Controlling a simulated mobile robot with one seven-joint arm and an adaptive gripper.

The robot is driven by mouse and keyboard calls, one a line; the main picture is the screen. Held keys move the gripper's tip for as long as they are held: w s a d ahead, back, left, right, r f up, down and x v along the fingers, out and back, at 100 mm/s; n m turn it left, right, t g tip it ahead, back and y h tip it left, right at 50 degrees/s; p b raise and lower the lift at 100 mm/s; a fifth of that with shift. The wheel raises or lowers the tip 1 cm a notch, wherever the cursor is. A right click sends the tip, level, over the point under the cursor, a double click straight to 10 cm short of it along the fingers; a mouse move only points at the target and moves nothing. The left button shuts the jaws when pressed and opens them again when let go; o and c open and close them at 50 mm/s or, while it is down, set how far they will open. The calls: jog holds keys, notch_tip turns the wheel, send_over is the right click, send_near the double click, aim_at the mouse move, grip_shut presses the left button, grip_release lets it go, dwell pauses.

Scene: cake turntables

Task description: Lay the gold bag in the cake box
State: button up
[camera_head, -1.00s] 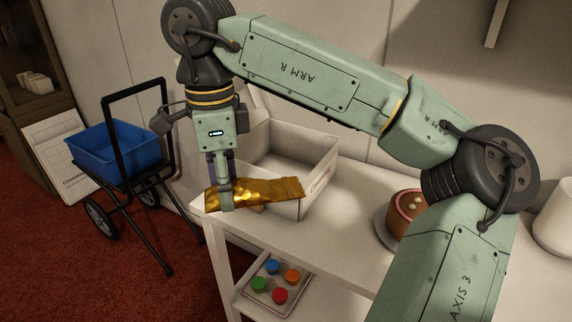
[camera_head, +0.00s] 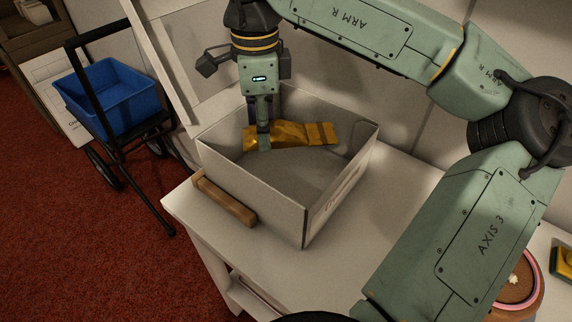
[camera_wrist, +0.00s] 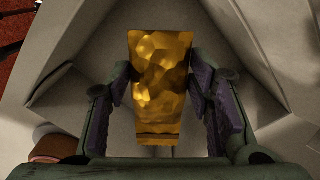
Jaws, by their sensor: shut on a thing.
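My gripper (camera_head: 258,138) points down into the box and is shut on the gold bag (camera_head: 305,134) near the bag's left end. The bag lies roughly level within the box walls, towards the back, its free end reaching right. I cannot tell whether it touches the box floor. In the wrist view the gold bag (camera_wrist: 160,85) sits between the two fingers of my gripper (camera_wrist: 163,100), with pale box surfaces around it.
A wooden block (camera_head: 225,199) lies on the table against the box's left front side. A cart with a blue bin (camera_head: 110,98) stands on the red carpet at the left. The table in front of the box is clear.

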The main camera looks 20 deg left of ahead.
jog(key=p, duration=0.1)
send_near(266, 177)
notch_tip(266, 177, down, 5)
jog(key=shift+f, duration=0.1)
jog(key=shift+f+b, duration=0.4)
jog(key=shift+f, duration=0.05)
jog(key=shift+f+b, duration=0.3)
jog(key=shift+b, duration=0.05)
jog(key=shift+r, duration=0.1)
jog(key=o, duration=1.3)
jog(key=shift+r+p, duration=0.5)
jog(key=shift+p, duration=0.1)
notch_tip(266, 177, up, 12)
jog(key=shift+r, duration=0.1)
